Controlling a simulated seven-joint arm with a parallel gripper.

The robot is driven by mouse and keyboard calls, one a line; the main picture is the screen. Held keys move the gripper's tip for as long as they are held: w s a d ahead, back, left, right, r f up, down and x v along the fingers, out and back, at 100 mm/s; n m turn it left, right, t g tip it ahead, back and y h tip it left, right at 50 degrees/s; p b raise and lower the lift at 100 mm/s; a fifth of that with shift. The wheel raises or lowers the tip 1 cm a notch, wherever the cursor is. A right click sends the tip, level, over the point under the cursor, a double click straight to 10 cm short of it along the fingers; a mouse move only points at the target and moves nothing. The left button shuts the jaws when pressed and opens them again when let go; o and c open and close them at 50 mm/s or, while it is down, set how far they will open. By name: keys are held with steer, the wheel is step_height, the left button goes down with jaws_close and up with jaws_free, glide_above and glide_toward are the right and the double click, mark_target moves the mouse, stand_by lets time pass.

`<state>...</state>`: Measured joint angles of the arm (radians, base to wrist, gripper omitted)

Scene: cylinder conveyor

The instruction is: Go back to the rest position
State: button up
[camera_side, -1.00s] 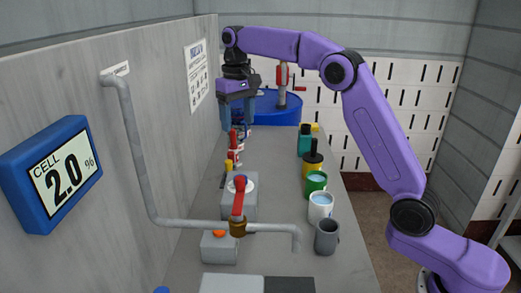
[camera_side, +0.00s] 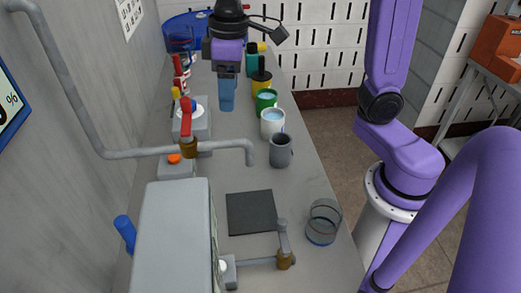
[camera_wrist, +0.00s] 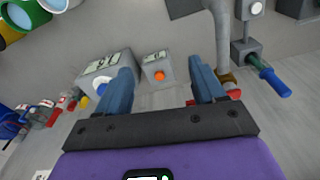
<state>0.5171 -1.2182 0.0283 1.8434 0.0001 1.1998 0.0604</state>
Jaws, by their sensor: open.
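My gripper (camera_side: 226,98) hangs with its blue fingers pointing down above the grey bench (camera_side: 222,165), in the upper middle of the side view. In the wrist view my gripper (camera_wrist: 160,72) shows two fingers set well apart with nothing between them. It is open and empty. Below and beyond the fingers in the wrist view are a grey box with an orange button (camera_wrist: 160,74) and a larger grey box with a display (camera_wrist: 104,68). In the side view the fingers look clear of the bench objects.
A grey pipe with a red-handled valve (camera_side: 187,120) crosses the bench at left. A grey mug (camera_side: 281,151), a white cup (camera_side: 272,122) and a green can (camera_side: 266,100) line the right side. A clear glass (camera_side: 323,222) stands in front, beside a dark square pad (camera_side: 251,212).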

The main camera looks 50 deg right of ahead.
steer(key=s+d+f+n, duration=0.2)
steer(key=s+d+f, duration=0.2)
steer(key=s, duration=0.5)
steer(key=s+d+f+n, duration=0.3)
steer(key=s+d+f, duration=0.1)
steer(key=s, duration=0.6)
steer(key=shift+d+f, duration=0.15)
steer(key=shift+f, duration=0.2)
steer(key=shift+s, duration=0.1)
stand_by(0.9)
